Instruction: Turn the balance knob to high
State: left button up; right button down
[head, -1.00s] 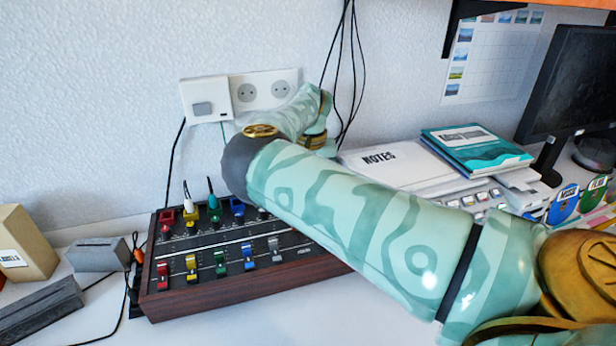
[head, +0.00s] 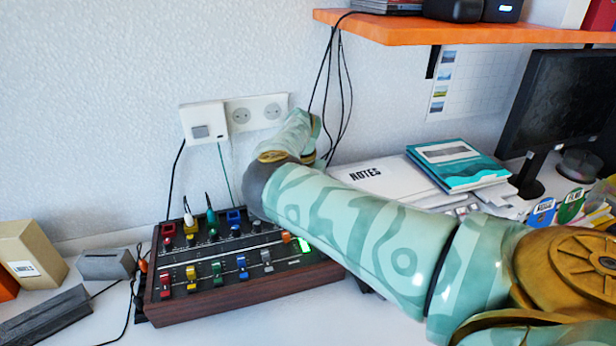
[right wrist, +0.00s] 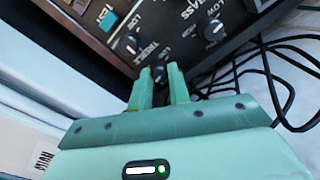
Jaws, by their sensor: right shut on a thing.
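The mixer (head: 250,295), a black panel in a brown wooden case, sits on the desk in the head view. Coloured sliders and small dark knobs cover its top. My right arm crosses from the right and hides part of its back right; the right gripper itself is hidden there. In the right wrist view my right gripper (right wrist: 163,75) is shut on a small dark knob (right wrist: 161,71) on the mixer panel. I cannot read this knob's name or setting. Knobs marked treble (right wrist: 130,44) and bass (right wrist: 213,29) stand nearby. My left gripper is not in view.
Black cables (right wrist: 262,75) lie beside the mixer. A white folder marked notes (head: 375,173) and teal books (head: 458,163) lie right of my arm. An orange shelf (head: 480,28) overhangs at upper right. A cardboard box (head: 30,255) and grey box (head: 106,264) stand left.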

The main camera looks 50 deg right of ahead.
jog(key=shift+m, duration=0.8)
jog(key=c, duration=1.3)
grip_release()
jog(key=shift+r, duration=0.1)
